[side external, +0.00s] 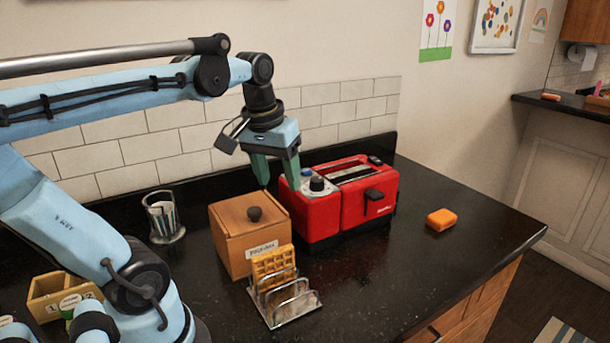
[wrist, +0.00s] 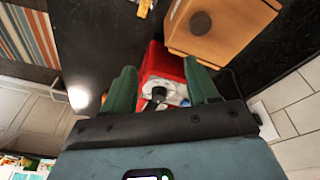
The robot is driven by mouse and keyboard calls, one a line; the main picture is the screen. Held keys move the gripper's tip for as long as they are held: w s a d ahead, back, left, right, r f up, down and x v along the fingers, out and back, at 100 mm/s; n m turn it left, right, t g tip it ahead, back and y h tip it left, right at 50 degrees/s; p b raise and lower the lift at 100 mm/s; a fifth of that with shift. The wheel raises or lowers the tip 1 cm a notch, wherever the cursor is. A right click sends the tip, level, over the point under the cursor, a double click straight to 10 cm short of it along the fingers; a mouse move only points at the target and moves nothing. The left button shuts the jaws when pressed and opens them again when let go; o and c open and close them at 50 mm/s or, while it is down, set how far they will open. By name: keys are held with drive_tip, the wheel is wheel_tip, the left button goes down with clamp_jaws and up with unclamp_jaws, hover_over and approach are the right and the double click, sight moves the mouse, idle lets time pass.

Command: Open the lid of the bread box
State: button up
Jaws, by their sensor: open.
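The bread box is a wooden box (side external: 238,248) with a label on its front, on the dark counter left of the red toaster. Its lid (side external: 248,213) is shut, with a dark round knob (side external: 254,214) on top. In the wrist view the box (wrist: 225,28) is at the upper right, with its knob (wrist: 200,23) showing. My gripper (side external: 278,185) is open and empty, its green fingers pointing down, above and behind the gap between box and toaster. In the wrist view my gripper (wrist: 160,85) has its fingers apart, with the toaster's dials between them in the picture.
The red toaster (side external: 368,205) stands right beside the box. A metal rack (side external: 290,302) with a waffle (side external: 272,264) stands in front of the box. A glass holder (side external: 163,218) is left of it. An orange block (side external: 443,218) lies on the right; the counter around it is clear.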

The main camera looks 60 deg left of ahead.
sight(254, 210)
drive_tip(key=s+a+r+n+g+h, duration=0.1)
drive_tip(key=s+a+r+n+g, duration=0.15)
drive_tip(key=a+r+n, duration=0.2)
drive_tip(key=shift+m, duration=0.45)
drive_tip(key=f, duration=0.8)
drive_tip(key=s+f, duration=0.1)
drive_tip(key=f, duration=0.3)
clamp_jaws()
